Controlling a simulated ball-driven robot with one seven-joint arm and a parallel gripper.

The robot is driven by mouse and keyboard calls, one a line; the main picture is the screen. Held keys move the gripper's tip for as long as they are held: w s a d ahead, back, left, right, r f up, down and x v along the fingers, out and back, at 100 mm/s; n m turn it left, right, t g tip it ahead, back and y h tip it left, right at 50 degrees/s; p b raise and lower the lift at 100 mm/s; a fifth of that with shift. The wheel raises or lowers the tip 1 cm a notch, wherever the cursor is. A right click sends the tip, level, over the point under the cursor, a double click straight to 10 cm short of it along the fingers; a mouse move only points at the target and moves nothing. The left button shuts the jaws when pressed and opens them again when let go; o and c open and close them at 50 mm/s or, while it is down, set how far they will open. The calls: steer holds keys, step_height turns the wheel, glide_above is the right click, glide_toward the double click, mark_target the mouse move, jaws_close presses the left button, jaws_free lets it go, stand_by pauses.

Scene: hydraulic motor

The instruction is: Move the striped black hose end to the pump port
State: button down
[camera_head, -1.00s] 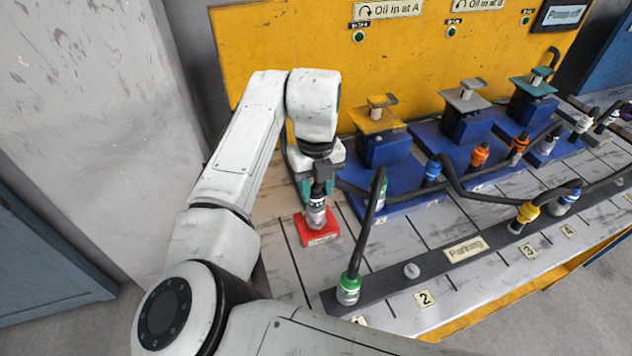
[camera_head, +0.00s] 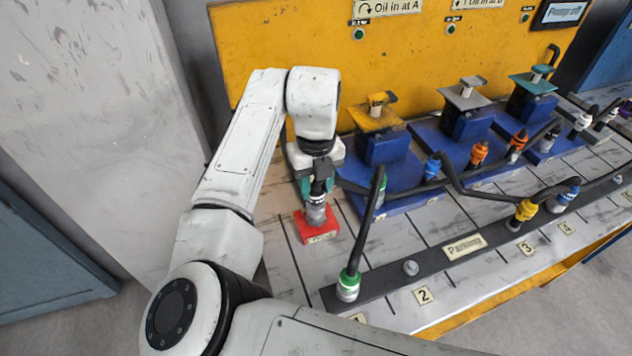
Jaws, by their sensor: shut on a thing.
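My gripper (camera_head: 317,187) points down over a small red block (camera_head: 318,236) at the left end of the bench. It is shut on a black hose end with a grey metallic fitting (camera_head: 316,214). The fitting stands upright against the top of the red block; I cannot tell whether it is seated. The block carries a small label too blurred to read surely.
A dark rail with a "Parking" label (camera_head: 464,247) crosses the bench front. It holds a green-ringed hose end (camera_head: 348,285), a bare peg (camera_head: 410,267) and a yellow-ringed end (camera_head: 524,211). Motors on blue bases (camera_head: 386,150) stand behind, before a yellow panel (camera_head: 270,60).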

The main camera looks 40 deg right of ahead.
steer(key=shift+f, duration=0.15)
steer(key=shift+f+b, duration=0.65)
steer(key=shift+f, duration=0.2)
steer(key=c, duration=0.6)
jaws_free()
steer(key=shift+r+p, duration=2.35)
steer(key=shift+r, duration=0.7)
